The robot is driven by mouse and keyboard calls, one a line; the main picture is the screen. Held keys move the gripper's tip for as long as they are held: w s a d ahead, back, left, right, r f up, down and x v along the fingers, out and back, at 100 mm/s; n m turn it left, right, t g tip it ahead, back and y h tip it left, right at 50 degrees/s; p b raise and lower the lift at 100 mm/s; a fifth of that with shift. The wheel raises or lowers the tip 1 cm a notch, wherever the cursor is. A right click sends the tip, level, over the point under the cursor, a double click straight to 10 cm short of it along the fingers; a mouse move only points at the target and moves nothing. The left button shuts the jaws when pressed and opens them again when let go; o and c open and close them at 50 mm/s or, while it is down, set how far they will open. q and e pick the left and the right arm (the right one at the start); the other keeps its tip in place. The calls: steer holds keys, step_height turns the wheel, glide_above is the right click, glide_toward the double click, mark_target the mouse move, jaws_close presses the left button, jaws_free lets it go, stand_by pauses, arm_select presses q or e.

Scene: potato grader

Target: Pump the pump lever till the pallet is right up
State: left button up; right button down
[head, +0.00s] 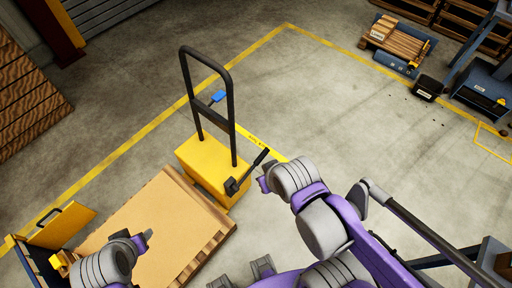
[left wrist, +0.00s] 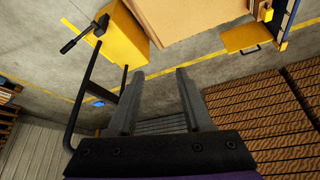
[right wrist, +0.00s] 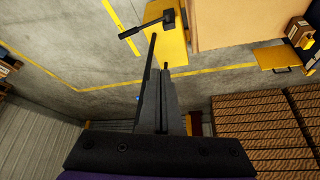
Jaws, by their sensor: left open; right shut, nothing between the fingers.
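The pump lever (head: 249,169) is a black bar slanting up from a dark block at the yellow lift truck (head: 205,168). It also shows in the left wrist view (left wrist: 84,36) and the right wrist view (right wrist: 148,24). The pallet (head: 165,230), tan with a slatted edge, lies in front of the yellow body; its height above the floor is hard to tell. My right gripper (head: 263,184) is shut and empty, just right of the lever and seemingly apart from it. My left gripper (head: 147,236) is open and empty above the pallet.
A black handle frame (head: 231,110) with a blue grip (head: 218,96) rises from the truck. Slatted wooden stacks (head: 25,100) are at far left.

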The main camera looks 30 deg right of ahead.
arm_select(q)
steer(key=shift+s+a, duration=0.1)
steer(key=shift+s, duration=0.05)
arm_select(e)
steer(key=shift+s+a, duration=0.1)
